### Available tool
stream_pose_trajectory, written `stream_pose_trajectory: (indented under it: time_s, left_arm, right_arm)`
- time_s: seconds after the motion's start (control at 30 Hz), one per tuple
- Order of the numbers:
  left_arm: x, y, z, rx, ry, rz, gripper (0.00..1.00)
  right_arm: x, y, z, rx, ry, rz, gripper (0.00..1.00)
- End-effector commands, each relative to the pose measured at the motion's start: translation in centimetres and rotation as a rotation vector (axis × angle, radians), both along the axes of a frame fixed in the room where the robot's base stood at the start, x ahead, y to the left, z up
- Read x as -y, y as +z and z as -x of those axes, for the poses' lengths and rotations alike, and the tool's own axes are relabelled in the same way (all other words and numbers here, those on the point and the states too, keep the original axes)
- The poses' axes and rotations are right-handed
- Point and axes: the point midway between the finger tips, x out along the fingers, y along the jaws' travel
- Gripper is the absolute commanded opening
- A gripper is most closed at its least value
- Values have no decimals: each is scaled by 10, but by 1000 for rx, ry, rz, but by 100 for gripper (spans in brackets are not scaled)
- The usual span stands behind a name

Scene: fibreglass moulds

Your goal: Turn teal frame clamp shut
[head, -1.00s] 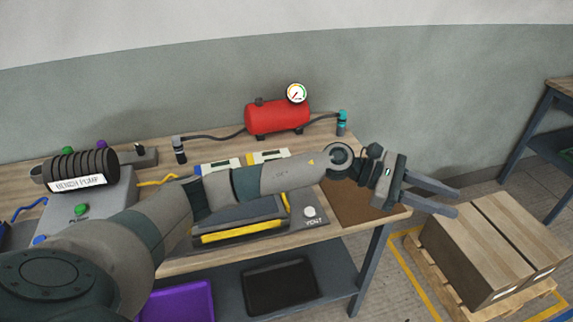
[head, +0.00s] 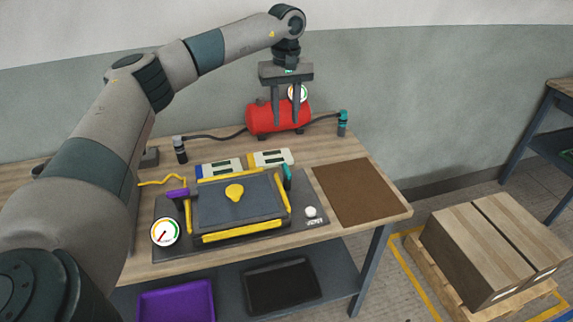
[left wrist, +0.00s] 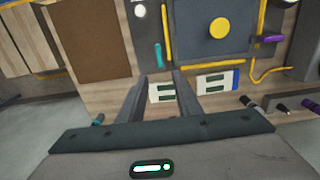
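The teal clamp (head: 287,174) stands at the right side of the dark mould frame (head: 212,207), near its back corner. In the left wrist view the teal clamp (left wrist: 158,54) lies just beyond my fingertips. My left gripper (head: 286,122) points down with its two fingers apart and nothing between them. It hangs above the back of the bench, in front of the red tank in the picture. The left gripper's fingers (left wrist: 160,76) also show apart in the left wrist view. They do not touch the clamp. My right gripper is not in view.
A purple clamp (head: 177,194) sits on the frame's left side. Yellow strips edge the frame. A white knob (head: 310,211) and a gauge (head: 165,232) flank it. Two labelled boxes (head: 270,158) lie behind. The red tank (head: 278,117) stands at the back. The brown mat (head: 357,192) is bare.

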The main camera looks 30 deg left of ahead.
Motion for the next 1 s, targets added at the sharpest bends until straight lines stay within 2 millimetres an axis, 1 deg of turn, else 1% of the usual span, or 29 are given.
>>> stream_pose_trajectory:
  time_s: [0.3,0.47,0.67,0.87,1.0]
  left_arm:
    - [1,-1,0,0,0,3,31]
    - [1,-8,0,-1,0,3,31]
    - [2,-28,1,-2,0,4,31]
    - [2,-61,1,-3,0,3,31]
    - [2,-87,1,-4,0,3,31]
  right_arm:
    - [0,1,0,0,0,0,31]
    - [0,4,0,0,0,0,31]
    - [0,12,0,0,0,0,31]
    - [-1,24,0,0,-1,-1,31]
    - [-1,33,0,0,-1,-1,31]
